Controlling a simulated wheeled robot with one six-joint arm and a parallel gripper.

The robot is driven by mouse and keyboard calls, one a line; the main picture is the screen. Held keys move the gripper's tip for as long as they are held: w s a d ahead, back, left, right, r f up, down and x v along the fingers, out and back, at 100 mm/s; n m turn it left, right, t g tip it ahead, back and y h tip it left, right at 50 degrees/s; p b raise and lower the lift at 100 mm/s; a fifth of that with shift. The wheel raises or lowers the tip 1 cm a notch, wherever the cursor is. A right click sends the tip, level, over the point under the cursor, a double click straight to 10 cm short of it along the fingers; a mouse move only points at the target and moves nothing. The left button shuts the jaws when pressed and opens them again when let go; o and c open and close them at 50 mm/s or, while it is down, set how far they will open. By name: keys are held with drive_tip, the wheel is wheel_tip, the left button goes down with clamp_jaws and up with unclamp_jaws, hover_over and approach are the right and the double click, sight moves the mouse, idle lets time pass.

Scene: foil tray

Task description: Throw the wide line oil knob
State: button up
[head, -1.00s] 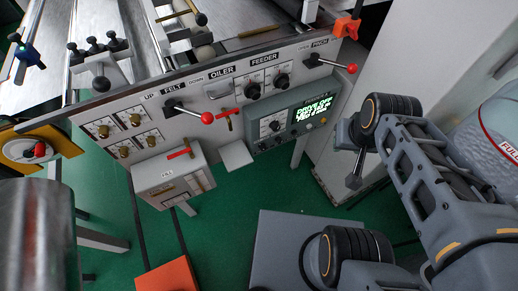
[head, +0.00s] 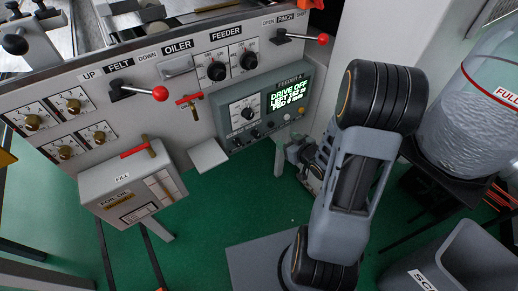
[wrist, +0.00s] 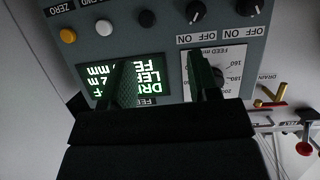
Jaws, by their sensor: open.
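Four brass knobs on white dial plates sit at the left of the machine's front panel in the head view: upper right (head: 73,105), upper left (head: 42,114), lower right (head: 98,136) and lower left (head: 65,152). Their small labels are unreadable, so I cannot tell which is the wide line oil knob. My gripper (wrist: 163,80) is open and empty in the wrist view, its fingers in front of the feeder box (wrist: 160,40). In the head view my arm partly hides it, right of the feeder box (head: 290,75). The brass knobs do not show in the wrist view.
Red-balled levers stick out at FELT (head: 160,94) and PINCH (head: 322,40). A clear tank (head: 485,110) and a grey bin (head: 465,265) stand right. Green floor is open below.

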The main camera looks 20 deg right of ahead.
sight(257, 137)
drive_tip(key=s+a+f+m+t+y+b, duration=0.1)
drive_tip(key=s+a+f+t+y+b, duration=0.15)
drive_tip(key=f+y+b, duration=0.2)
drive_tip(key=shift+t, duration=0.25)
drive_tip(key=b+x, duration=0.4)
drive_tip(key=x, duration=0.2)
drive_tip(key=b+x, duration=0.4)
drive_tip(key=x, duration=0.2)
drive_tip(key=shift+w+f, duration=0.1)
drive_tip(key=shift+f, duration=0.1)
drive_tip(key=c, duration=0.9)
